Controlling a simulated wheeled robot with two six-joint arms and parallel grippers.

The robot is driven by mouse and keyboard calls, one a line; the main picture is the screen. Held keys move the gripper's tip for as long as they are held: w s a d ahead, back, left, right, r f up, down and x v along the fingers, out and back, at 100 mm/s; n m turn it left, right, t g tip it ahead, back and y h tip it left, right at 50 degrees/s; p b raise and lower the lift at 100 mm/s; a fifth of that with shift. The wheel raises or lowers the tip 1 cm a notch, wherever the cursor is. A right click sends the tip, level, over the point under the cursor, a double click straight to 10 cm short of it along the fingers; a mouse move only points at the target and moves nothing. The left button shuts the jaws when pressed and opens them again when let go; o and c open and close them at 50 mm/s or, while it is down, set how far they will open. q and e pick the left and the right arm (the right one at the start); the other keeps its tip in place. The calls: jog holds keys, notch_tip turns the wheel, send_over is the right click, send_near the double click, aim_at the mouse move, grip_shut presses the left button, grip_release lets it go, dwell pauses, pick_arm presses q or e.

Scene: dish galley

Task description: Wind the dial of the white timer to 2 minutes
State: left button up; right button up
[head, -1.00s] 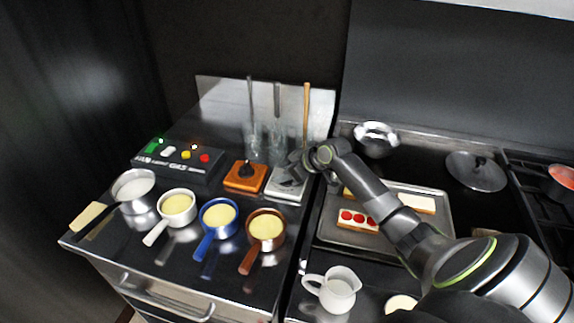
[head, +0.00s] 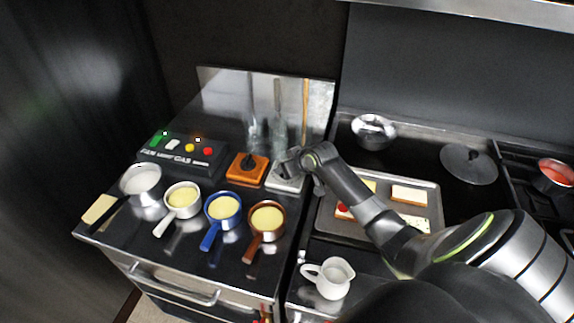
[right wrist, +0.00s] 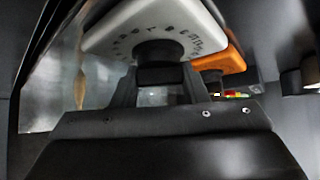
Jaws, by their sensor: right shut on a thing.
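The white timer (head: 284,182) stands on the steel counter, right of the orange timer (head: 247,168). My right gripper (head: 291,166) is over the white timer and covers much of its top. In the right wrist view the white timer (right wrist: 117,32) shows its ring of printed marks and its black dial (right wrist: 160,52). My right gripper (right wrist: 160,88) is shut on that dial, one finger on each side. The dial's pointer and its setting cannot be read. The orange timer's black knob is free. My left gripper is not in view.
Several pans with pale contents, among them a blue one (head: 223,207), stand along the counter front. A control box (head: 183,154) is behind them. A tray (head: 327,228) with cake slices and a white jug (head: 331,277) are at the right.

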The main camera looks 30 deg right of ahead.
jog(key=o, duration=1)
jog(key=b+v, duration=0.1)
jog(key=v, duration=1.6)
jog(key=shift+s+r+b, duration=0.1)
jog(key=shift+s+b, duration=0.05)
jog(key=shift+b, duration=0.25)
